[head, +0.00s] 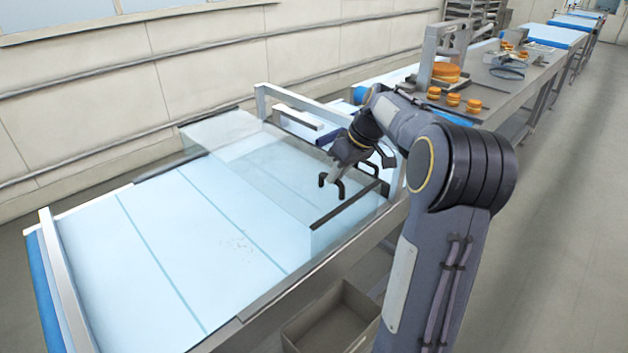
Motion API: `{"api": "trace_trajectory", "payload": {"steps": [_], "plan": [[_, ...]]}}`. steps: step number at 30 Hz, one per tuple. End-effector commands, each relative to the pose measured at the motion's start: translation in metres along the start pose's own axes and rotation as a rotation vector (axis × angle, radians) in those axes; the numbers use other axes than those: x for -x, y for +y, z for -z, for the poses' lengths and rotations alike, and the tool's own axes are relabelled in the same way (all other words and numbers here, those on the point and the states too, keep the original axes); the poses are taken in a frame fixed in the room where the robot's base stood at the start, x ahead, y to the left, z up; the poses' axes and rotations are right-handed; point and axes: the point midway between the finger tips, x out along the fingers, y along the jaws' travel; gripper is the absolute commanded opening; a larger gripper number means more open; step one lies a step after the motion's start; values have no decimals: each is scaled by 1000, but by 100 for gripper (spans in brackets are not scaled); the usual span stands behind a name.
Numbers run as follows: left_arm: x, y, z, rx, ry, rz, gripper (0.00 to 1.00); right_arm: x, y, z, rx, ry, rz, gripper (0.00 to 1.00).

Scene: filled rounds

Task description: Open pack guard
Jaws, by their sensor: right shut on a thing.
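The pack guard (262,165) is a clear, see-through cover with dark edge strips. It stands over the pale blue conveyor belt (165,255) in the middle of the head view. A black handle (322,179) sits near its right side. My right gripper (334,172) reaches down from the right and is shut on the handle. The gripper and wrist hide part of the handle and the guard's far right corner. The guard appears to sit low over the belt; I cannot tell whether it is slightly lifted. My left gripper is not in view.
A grey metal frame (290,100) stands behind the guard. An open bin (332,325) is below the conveyor's near side. Orange round cakes (446,72) and smaller ones (453,99) sit on the bench at the back right. The floor at right is clear.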

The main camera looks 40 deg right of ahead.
Motion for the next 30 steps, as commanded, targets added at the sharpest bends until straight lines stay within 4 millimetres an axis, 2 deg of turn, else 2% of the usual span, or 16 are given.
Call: {"api": "trace_trajectory", "payload": {"steps": [3,9,21,22,24,26,30], "plan": [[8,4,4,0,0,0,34,6,20,2,-3,0,-2,0],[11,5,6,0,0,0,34,8,36,3,-1,0,0,0],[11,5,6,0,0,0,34,7,38,3,1,1,1,0],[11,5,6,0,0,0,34,7,38,3,1,1,1,18],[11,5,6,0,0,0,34,7,38,3,1,1,2,27],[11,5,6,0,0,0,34,7,38,3,1,0,2,35],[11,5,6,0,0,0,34,7,38,3,0,0,2,36]]}}
